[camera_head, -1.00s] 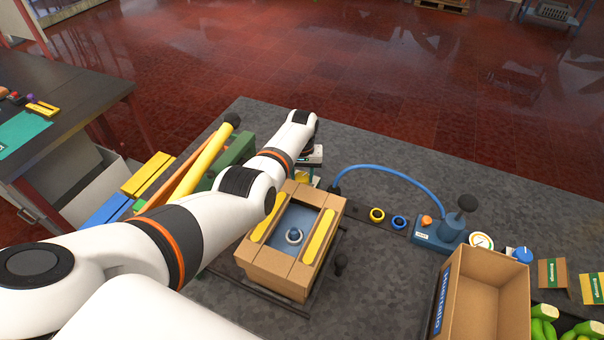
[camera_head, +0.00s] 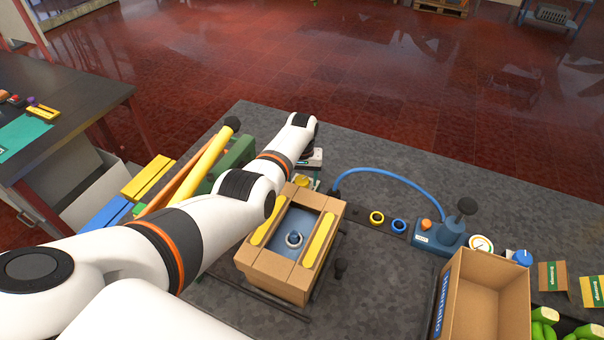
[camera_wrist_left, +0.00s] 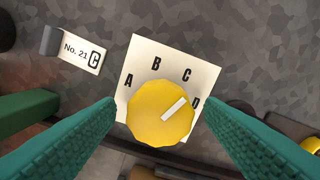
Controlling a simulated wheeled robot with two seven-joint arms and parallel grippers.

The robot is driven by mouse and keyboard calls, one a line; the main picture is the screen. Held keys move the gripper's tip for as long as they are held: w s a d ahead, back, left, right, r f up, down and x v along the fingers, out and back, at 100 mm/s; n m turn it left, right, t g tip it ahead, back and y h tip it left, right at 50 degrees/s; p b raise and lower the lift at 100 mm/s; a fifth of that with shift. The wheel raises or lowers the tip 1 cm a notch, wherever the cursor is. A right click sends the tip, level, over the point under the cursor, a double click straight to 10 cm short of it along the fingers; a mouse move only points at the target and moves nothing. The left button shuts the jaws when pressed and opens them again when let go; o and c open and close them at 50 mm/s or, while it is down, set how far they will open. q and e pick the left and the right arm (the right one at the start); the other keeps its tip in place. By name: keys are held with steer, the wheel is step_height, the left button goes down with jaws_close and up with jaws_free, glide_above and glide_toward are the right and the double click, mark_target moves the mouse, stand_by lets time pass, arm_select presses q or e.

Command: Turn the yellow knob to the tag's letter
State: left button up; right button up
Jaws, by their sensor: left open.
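The yellow knob (camera_wrist_left: 150,118) sits on a white card (camera_wrist_left: 146,52) lettered A, B, C and D. Its white pointer mark (camera_wrist_left: 174,108) points up and to the right, between C and D. A tag (camera_wrist_left: 80,50) reading "No. 21" with a boxed C lies to the upper left in the left wrist view. My left gripper (camera_wrist_left: 155,105) is open, its teal fingers on either side of the knob. I cannot tell whether they touch it. In the head view only a bit of yellow (camera_head: 302,182) shows below my left wrist. My right gripper is not in view.
A cardboard box with yellow strips (camera_head: 275,268) stands close in front of the knob. A blue hose (camera_head: 400,174) arches to a blue pump (camera_head: 436,238) at right. An open carton (camera_head: 485,300) stands at front right. Coloured bars (camera_head: 150,176) lie at left.

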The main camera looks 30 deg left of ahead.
mark_target(302, 179)
arm_select(q)
step_height(302, 179, up, 12)
stand_by(0.5)
stand_by(0.3)
